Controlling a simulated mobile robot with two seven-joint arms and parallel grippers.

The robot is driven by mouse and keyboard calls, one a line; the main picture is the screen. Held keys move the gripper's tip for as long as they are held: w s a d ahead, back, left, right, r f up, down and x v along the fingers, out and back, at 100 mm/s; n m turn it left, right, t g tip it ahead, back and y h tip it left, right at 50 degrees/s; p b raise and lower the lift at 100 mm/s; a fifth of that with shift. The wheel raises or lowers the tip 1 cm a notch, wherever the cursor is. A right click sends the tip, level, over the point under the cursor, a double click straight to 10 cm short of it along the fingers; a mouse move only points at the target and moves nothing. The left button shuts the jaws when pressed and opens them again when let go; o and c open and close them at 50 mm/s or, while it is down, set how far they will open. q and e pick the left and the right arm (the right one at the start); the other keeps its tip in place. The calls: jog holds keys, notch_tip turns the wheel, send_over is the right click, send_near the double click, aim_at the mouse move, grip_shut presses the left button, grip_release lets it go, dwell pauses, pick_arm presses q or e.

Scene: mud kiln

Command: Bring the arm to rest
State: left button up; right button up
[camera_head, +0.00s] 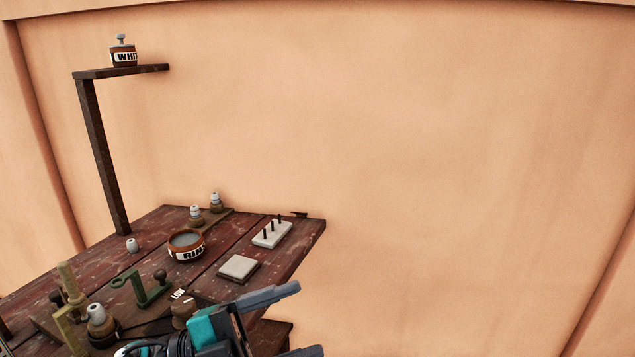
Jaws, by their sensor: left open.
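My left gripper (296,318) is at the bottom centre of the head view, over the near right edge of the wooden table (75,255). Its two grey fingers are spread apart and point right. I see nothing between them. My teal and black wrist parts show behind the fingers, and they hide part of the table's front. My right gripper is not in view.
On the table stand a bowl (187,246) marked "RIN", a pegged white block (272,234), a pale square slab (238,268), a green bracket (150,289) and several small pots. A "WHI" jar (124,56) sits on a raised shelf (150,69). Space right of the table is clear.

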pick_arm(q)
jog(key=w+a+f+n+t+y, duration=0.4)
jog(key=a+f+n+t+y, duration=0.6)
jog(key=n, duration=0.8)
jog(key=s+a+f+n+g+y, duration=0.1)
jog(key=s+a+f+n+y, duration=0.1)
jog(key=s+f, duration=0.4)
jog(key=s+a+f+n+g+y, duration=0.2)
jog(key=s+f+n+y, duration=0.2)
jog(key=f, duration=1)
jog(key=s+y, duration=0.1)
jog(key=y, duration=0.1)
jog(key=shift+s+n+y, duration=0.35)
jog(key=shift+n+y, duration=0.05)
jog(key=shift+a, duration=0.1)
